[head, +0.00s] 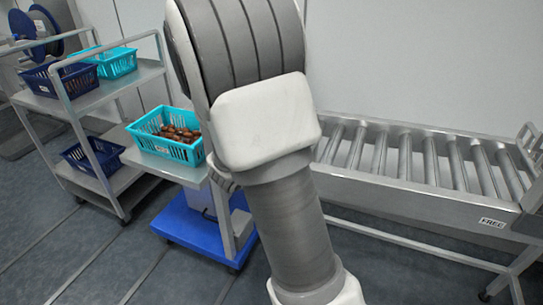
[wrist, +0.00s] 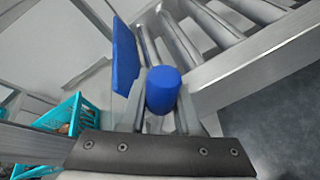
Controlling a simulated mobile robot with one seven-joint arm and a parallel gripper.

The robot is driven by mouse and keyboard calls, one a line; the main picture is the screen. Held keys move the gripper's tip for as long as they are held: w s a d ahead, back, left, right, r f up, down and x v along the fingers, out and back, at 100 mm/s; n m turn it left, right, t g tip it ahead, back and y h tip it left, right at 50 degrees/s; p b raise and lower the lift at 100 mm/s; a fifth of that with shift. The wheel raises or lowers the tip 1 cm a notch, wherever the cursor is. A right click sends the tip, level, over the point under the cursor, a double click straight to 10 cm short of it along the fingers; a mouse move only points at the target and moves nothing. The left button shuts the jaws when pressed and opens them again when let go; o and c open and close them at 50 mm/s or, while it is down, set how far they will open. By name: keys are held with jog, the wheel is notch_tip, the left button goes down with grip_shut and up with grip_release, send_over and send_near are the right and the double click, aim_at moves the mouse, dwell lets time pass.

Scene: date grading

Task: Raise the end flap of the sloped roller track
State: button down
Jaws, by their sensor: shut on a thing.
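The sloped roller track (head: 400,190) stands on the right in the head view, and its near end with metal rollers fills the upper part of the wrist view (wrist: 232,72). A flat blue panel, the end flap (wrist: 125,57), shows at the track's end in the wrist view; its exact tilt is hard to tell. A blue cylindrical knob (wrist: 163,88) sits beside it, between the fingers of my gripper (wrist: 160,115). My gripper is shut on this knob. In the head view my arm hides the gripper, the knob and the flap.
A teal crate of dates (head: 150,145) sits on a stand with a blue base (head: 190,225), left of my arm. A grey shelf cart (head: 105,93) with more crates is at the far left. Open floor lies in front.

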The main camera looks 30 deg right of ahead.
dwell(0.4)
jog(key=c, duration=0.6)
grip_release()
